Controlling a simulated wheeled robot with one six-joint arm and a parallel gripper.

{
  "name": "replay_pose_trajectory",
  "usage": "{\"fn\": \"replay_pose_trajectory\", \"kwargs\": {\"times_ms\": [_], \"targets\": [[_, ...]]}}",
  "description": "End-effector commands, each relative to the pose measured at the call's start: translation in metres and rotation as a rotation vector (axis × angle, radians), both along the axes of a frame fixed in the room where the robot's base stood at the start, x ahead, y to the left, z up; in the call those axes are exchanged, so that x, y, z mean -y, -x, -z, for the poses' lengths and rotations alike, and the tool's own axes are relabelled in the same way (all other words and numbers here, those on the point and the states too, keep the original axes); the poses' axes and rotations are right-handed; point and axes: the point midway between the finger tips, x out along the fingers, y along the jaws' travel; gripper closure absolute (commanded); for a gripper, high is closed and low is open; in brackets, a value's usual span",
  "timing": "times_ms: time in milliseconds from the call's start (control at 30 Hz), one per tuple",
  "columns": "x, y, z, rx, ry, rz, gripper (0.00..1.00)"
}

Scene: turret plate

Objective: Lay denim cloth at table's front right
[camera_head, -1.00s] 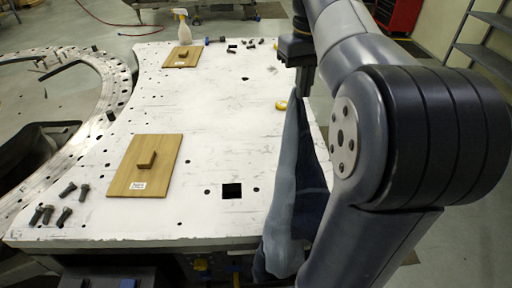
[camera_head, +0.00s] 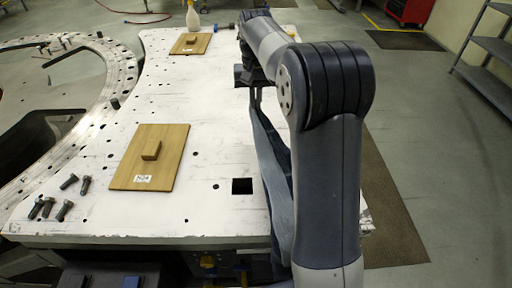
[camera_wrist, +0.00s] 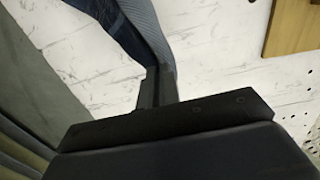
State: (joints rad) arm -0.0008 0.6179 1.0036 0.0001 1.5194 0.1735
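The denim cloth (camera_head: 272,172) is blue and hangs in a long narrow drape from my gripper (camera_head: 254,102), over the right part of the white table (camera_head: 215,140). Its lower end reaches the table's front right edge, and my arm hides much of its right side. In the wrist view the cloth (camera_wrist: 145,28) runs up and away from my gripper (camera_wrist: 158,78), whose fingers are together on it. Whether the cloth's lower part rests on the table top is hard to tell.
A wooden board with a block handle (camera_head: 150,157) lies at the table's front left, with several dark bolts (camera_head: 50,208) beside it. Another board (camera_head: 190,43) and a spray bottle (camera_head: 193,18) are at the back. A square hole (camera_head: 242,186) is near the front. The middle is clear.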

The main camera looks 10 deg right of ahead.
Motion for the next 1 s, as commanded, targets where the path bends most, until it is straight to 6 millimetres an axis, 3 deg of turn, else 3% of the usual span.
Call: {"fn": "replay_pose_trajectory", "kwargs": {"times_ms": [500, 700, 967, 1000], "targets": [[0.0, 0.001, 0.079, -0.003, 0.0, -0.001, 1.0], [0.0, 0.001, 0.091, -0.001, 0.0, -0.001, 1.0], [0.0, 0.001, 0.092, 0.0, 0.0, -0.001, 1.0], [0.0, 0.001, 0.092, -0.001, 0.0, -0.001, 0.93]]}}
